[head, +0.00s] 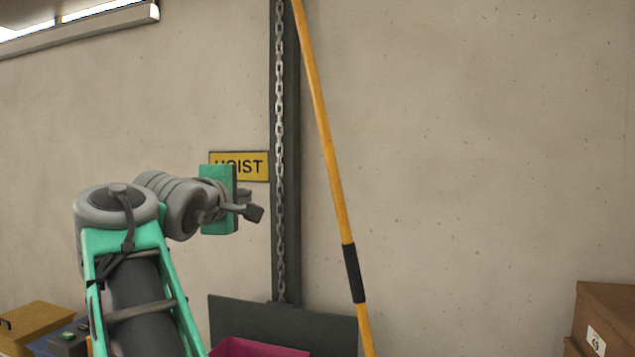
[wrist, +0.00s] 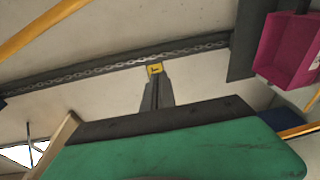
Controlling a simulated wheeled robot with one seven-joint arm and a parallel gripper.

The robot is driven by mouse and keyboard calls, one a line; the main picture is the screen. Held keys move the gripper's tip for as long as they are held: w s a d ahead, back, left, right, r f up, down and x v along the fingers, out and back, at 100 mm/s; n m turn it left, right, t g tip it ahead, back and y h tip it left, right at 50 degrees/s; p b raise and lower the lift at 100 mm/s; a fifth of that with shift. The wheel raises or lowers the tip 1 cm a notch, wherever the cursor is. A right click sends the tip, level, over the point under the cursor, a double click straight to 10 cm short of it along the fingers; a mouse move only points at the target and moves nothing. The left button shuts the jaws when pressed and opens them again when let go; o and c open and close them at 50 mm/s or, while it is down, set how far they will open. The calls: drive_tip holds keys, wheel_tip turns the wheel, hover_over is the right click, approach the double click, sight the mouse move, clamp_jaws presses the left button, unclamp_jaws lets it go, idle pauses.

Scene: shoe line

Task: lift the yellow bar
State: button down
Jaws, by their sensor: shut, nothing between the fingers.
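The yellow bar (head: 325,140) is a long, thin pole with a black sleeve on its lower part. It stands tilted in front of the wall, and both of its ends run out of the head view. A stretch of it crosses the top left corner of the wrist view (wrist: 40,30). My gripper (head: 257,213) is left of the bar and apart from it, in front of the wall below the HOIST sign. Its dark fingers are shut and empty, and they also show in the wrist view (wrist: 152,95).
A hanging chain (head: 279,120) on a dark post (head: 291,230) stands between my gripper and the bar in the picture. A dark panel (head: 230,320) and a magenta bin (head: 260,347) are below. Brown boxes (head: 605,300) are at right. Wall right of the bar is clear.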

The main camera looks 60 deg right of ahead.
drive_tip(key=s+d+r+g+h, duration=0.25)
drive_tip(key=s+d+r, duration=0.2)
drive_tip(key=s, duration=0.25)
drive_tip(key=s+d+r+p, duration=0.1)
drive_tip(key=s+d+p, duration=0.1)
drive_tip(key=d, duration=0.7)
drive_tip(key=shift+d+g+p, duration=0.3)
drive_tip(key=shift+g+p, duration=0.05)
drive_tip(key=shift+p, duration=0.15)
drive_tip(key=shift+s+y, duration=0.15)
drive_tip(key=shift+y, duration=0.1)
